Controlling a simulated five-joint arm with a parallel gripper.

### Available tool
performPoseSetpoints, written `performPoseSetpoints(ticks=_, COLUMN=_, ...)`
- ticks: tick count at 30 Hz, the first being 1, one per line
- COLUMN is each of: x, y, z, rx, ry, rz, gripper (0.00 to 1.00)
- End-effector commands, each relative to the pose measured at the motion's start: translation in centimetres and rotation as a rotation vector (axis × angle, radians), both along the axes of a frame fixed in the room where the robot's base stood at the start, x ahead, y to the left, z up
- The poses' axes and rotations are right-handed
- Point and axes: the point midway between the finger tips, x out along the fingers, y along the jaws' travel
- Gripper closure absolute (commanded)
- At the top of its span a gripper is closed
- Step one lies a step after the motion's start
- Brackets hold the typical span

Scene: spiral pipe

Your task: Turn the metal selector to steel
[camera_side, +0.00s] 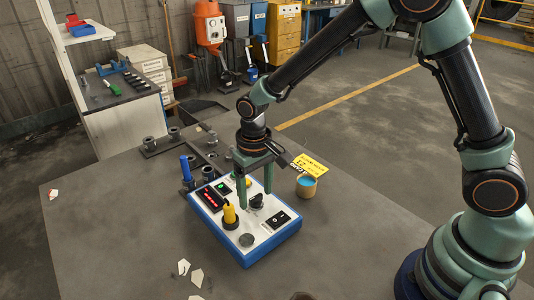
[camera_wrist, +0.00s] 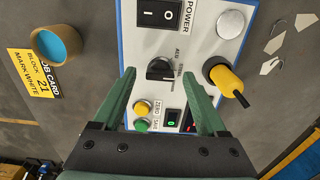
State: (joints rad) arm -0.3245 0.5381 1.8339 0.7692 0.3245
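The black metal selector knob (camera_side: 256,201) sits on the white top of a blue control box (camera_side: 262,250). In the wrist view the selector (camera_wrist: 158,70) lies between the fingertips of my gripper (camera_wrist: 158,75). I see no clear contact with the knob.
A yellow probe (camera_wrist: 227,80) stands in a black holder close to the right finger. A power switch (camera_wrist: 159,14), yellow and green buttons (camera_wrist: 141,116), and displays share the panel. A blue-topped cup (camera_side: 306,187) and yellow card (camera_side: 311,165) lie beside the box.

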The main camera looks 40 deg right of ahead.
Motion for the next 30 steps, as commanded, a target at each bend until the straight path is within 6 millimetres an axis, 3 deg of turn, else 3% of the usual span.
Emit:
performPoseSetpoints(ticks=8, x=0.1, y=0.0, z=1.2, rx=0.001, ry=-0.003, rz=0.0, gripper=0.25)
performPoseSetpoints(ticks=21, x=0.1, y=0.0, z=9.5, rx=0.002, ry=-0.005, rz=0.0, gripper=0.25)
performPoseSetpoints(ticks=30, x=0.0, y=0.0, z=12.1, rx=0.0, ry=-0.001, rz=0.0, gripper=0.25)
